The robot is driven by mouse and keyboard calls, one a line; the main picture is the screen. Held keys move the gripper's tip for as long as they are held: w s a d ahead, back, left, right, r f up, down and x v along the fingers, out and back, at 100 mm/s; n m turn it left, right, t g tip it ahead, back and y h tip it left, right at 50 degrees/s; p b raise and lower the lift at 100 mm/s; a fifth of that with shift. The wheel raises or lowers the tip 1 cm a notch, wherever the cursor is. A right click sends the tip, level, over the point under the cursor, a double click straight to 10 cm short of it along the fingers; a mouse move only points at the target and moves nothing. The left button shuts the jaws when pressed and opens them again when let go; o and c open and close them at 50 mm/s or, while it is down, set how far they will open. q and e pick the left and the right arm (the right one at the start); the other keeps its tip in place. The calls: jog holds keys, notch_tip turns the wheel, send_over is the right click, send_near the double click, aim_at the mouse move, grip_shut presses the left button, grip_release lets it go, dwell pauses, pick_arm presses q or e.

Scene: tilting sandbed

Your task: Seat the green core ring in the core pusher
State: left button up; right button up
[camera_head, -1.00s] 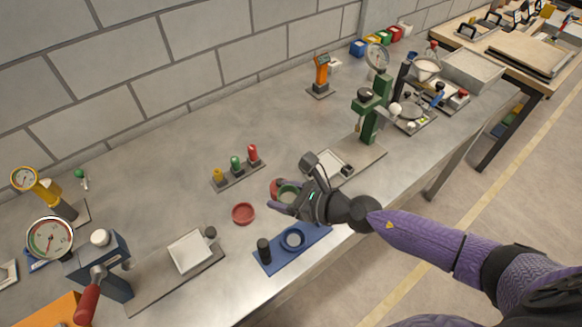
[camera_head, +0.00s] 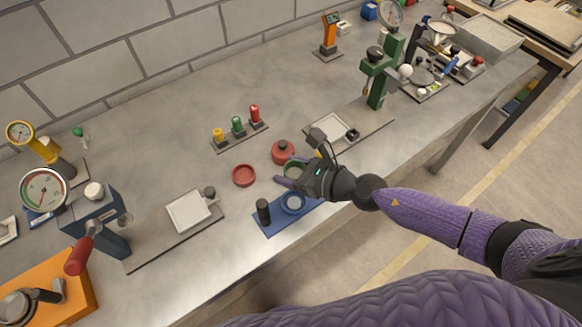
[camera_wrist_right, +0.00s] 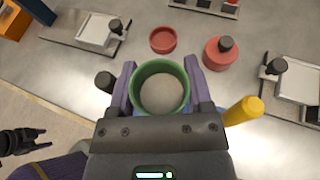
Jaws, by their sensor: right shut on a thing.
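The green core ring (camera_head: 294,166) is between the fingers of my right gripper (camera_head: 290,178), which is shut on it above the bench. In the right wrist view the ring (camera_wrist_right: 136,76) sits between both fingers, and a grey-brown surface shows inside it. The seat is hidden in the wrist view.
A red ring (camera_head: 243,175) and a red lidded pot (camera_head: 284,152) stand close behind the gripper. A rack of coloured plugs (camera_head: 238,135) is farther back. A board with a white tray (camera_head: 190,212) is to the left. A green press (camera_head: 380,75) stands to the right.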

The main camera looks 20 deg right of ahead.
jog(key=b, duration=0.4)
send_over(291, 202)
jog(key=shift+f, duration=2.1)
dwell(0.4)
jog(key=shift+f+b, duration=0.35)
jog(key=shift+f+b, duration=1.15)
jog(key=shift+f, duration=0.05)
dwell(0.6)
jog(key=shift+f+b, duration=0.35)
jog(key=shift+f+b, duration=0.75)
jog(key=shift+f, duration=0.1)
dwell(0.4)
jog(key=shift+f+b, duration=0.35)
jog(key=shift+b, duration=0.05)
jog(key=shift+f, duration=0.25)
dwell(0.5)
